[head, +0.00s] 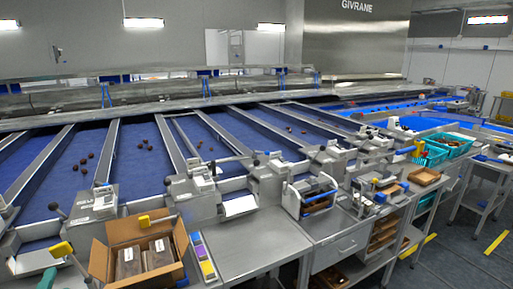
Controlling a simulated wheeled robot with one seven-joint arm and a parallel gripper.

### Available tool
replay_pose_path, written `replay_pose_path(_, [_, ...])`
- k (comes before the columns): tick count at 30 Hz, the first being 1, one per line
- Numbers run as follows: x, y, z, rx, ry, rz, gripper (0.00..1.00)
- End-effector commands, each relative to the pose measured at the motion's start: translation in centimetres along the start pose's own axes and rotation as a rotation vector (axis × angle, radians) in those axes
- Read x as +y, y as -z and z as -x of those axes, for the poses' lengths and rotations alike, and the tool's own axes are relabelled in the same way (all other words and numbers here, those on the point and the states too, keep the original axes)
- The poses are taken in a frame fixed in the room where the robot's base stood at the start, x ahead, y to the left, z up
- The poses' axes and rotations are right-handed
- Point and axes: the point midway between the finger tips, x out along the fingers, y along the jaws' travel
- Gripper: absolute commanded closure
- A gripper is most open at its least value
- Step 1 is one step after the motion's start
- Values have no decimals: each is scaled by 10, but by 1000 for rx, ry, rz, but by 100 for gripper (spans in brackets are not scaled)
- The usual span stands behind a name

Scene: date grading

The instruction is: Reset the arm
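No part of my arm or gripper shows in the head view, so its pose and opening are hidden from me. The task names no other object. In front of me is a grading line with blue belt lanes (75,165) split by grey metal dividers (171,148). A steel worktable (255,250) runs along the near side of the lanes.
An open cardboard box (165,228) with dark packs stands at the near left edge. A strip of coloured labels (202,256) lies beside it. Grey floor (450,255) is clear at the lower right.

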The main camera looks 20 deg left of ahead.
Motion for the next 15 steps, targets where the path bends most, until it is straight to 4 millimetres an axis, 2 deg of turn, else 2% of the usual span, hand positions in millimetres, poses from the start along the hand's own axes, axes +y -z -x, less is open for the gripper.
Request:
replay_pose_path(1, [-16,-10,1,-5,19,-48,53])
replay_pose_path(3, [-37,-24,3,-11,38,-125,53])
replay_pose_path(8, [-83,-57,14,-36,65,-312,53])
replay_pose_path(15, [-147,-108,45,-103,84,-588,53])
